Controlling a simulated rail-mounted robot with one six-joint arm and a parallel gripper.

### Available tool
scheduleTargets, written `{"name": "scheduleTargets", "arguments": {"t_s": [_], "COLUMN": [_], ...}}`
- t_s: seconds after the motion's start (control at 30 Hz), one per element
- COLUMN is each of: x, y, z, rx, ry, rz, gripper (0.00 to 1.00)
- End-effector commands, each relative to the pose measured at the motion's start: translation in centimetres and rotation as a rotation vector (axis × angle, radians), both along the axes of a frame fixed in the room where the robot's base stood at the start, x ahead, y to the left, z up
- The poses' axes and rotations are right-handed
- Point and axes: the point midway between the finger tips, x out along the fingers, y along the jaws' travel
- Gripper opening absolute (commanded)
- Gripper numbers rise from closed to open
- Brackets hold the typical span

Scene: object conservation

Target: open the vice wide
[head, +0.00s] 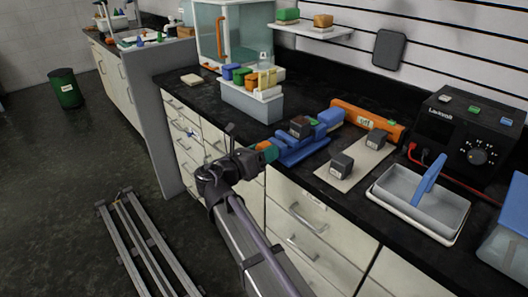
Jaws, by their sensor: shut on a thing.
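The blue vice (300,150) sits at the front edge of the black counter. A dark brown block (300,127) shows between its blue jaws, apparently held there. My gripper (263,151) reaches the vice's front end from the left and is shut on the small orange vice handle (270,151). The fingers and arm hide part of the handle, so its exact angle cannot be told.
A grey tray (421,207) with a blue-handled tool is farther right.

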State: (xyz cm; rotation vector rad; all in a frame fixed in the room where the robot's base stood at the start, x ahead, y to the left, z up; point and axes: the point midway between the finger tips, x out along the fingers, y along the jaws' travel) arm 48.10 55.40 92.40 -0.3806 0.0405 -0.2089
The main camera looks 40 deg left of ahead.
Motion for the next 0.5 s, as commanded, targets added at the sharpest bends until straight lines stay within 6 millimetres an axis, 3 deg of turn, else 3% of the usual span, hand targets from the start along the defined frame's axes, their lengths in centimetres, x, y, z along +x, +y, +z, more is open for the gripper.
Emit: {"name": "scheduleTargets", "arguments": {"t_s": [0.43, 0.47, 0.5], "x": [-0.03, -0.03, -0.02], "y": [-0.02, -0.02, -0.02], "z": [-0.03, -0.03, -0.02], "rx": [-0.009, -0.009, -0.009], "ry": [0.003, 0.003, 0.003], "rz": [0.0, 0.0, 0.0], "gripper": [0.28, 0.54, 0.58]}}
